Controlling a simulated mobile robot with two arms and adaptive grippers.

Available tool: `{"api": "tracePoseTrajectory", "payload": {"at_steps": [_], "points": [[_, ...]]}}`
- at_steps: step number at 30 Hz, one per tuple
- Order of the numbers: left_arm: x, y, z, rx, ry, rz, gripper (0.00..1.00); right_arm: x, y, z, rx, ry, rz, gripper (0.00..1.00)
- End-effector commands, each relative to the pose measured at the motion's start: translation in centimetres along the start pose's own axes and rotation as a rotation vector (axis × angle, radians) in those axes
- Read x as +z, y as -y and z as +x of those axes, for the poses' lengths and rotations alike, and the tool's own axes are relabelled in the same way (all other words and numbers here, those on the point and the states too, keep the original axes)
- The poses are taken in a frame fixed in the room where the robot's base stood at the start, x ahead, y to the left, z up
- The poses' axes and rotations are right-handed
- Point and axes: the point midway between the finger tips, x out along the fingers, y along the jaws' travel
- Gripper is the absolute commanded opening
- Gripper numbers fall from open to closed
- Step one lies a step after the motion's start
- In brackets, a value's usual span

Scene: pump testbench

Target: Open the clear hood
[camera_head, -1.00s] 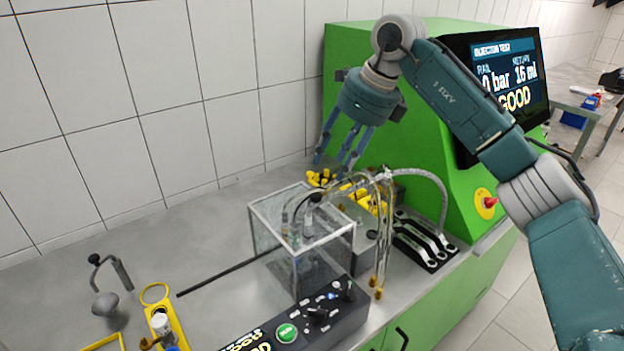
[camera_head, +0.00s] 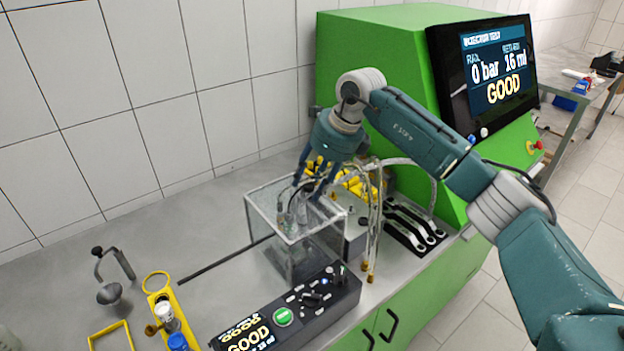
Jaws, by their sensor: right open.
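The clear hood (camera_head: 275,228) is a see-through box with pale edges on the grey bench, behind the black control panel. Its top looks level, and hoses and a black fitting show at its top. My right gripper (camera_head: 308,190) is open, fingers pointing down, at the back part of the hood's top. Whether the fingers touch the hood or the black fitting I cannot tell. My left gripper is out of view.
The control panel (camera_head: 340,302) with a green button stands in front of the hood. A dark rod (camera_head: 225,260) lies left of it. The green machine (camera_head: 375,60) rises behind.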

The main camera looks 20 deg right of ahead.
Motion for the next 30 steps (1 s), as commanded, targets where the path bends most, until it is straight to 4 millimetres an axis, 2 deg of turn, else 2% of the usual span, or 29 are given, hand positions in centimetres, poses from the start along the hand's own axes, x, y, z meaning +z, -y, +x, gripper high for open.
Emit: {"api": "tracePoseTrajectory", "payload": {"at_steps": [2,8,9,16,20,26,30], "points": [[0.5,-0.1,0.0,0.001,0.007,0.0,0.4,0.0,0.0,0.0,0.0,0.0,0.0,0.41],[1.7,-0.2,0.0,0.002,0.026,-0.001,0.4,0.0,0.0,0.0,0.0,0.0,0.0,0.03],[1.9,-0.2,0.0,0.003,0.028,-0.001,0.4,0.0,0.0,0.0,0.0,0.001,0.0,0.0],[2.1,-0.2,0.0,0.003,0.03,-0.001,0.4,0.2,-0.2,-0.1,-0.001,0.003,-0.001,0.0],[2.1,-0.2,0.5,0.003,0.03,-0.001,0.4,0.7,-1.4,0.2,0.0,0.005,-0.004,0.0],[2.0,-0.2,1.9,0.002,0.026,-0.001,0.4,2.2,-5.5,1.0,0.002,0.007,-0.01,0.0],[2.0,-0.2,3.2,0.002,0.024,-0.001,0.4,3.7,-9.3,1.6,0.003,0.009,-0.011,0.0]]}}
